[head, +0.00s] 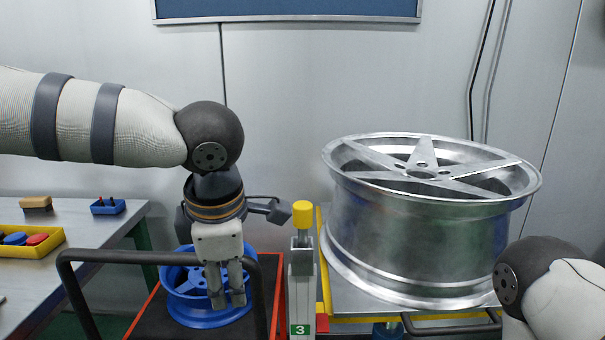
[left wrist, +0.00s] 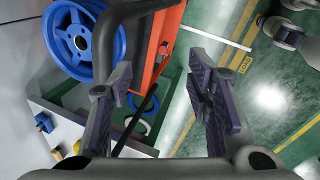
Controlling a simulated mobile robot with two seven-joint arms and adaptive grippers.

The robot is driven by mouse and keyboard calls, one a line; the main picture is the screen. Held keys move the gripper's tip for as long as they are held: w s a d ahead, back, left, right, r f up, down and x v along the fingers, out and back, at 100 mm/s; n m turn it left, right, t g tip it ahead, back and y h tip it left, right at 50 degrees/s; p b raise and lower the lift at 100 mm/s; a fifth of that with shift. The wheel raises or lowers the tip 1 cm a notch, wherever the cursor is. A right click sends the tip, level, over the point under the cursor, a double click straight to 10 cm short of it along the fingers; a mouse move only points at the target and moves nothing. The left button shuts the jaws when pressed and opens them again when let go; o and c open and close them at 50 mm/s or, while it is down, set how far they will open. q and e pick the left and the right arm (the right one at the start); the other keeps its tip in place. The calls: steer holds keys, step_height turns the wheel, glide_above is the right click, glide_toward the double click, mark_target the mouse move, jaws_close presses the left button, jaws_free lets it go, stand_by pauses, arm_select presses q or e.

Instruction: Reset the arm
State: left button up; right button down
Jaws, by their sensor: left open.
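My left arm comes in from the left, and its gripper (head: 226,298) hangs pointing down in front of the blue wheel (head: 183,308). The gripper is open and empty. In the left wrist view the two fingers of the gripper (left wrist: 160,88) stand apart with nothing between them. The blue wheel shows there at the upper left (left wrist: 58,45), outside the fingers, partly hidden by a dark bar. Only a dark joint and white link of my right arm show at the lower right in the head view; its gripper is not in view.
A large silver wheel (head: 410,245) rests on a stand at right. A black handrail (head: 150,257) crosses in front of the red-edged cart (head: 277,290). A post with a yellow cap (head: 302,215) stands between. A table at left holds a yellow tray (head: 50,248) and a blue box (head: 107,206).

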arm_select(q)
steer(key=s+a+f+m+t+y, duration=0.1)
steer(key=s+a+f+m, duration=0.15)
steer(key=f, duration=0.55)
steer(key=s+a+f+m, duration=0.15)
steer(key=f+m, duration=0.25)
steer(key=f, duration=0.4)
steer(key=s+a+f+m+t+y, duration=0.1)
steer(key=s+a+f+m, duration=0.15)
steer(key=f, duration=0.55)
steer(key=s+a+f+m+g+h, duration=0.1)
steer(key=s+f+m+g, duration=0.1)
steer(key=s, duration=0.7)
steer(key=s+a+f+m+g+h, duration=0.1)
steer(key=s+f+m, duration=0.3)
steer(key=s, duration=0.5)
steer(key=s+a+f+m+g+h, duration=0.1)
steer(key=s+a+f+m+g, duration=0.2)
steer(key=s, duration=0.6)
steer(key=shift+s+m+g, duration=0.15)
steer(key=shift+m+g, duration=0.25)
steer(key=shift+m, duration=0.8)
steer(key=shift+a+f, duration=0.1)
steer(key=shift+w, duration=0.2)
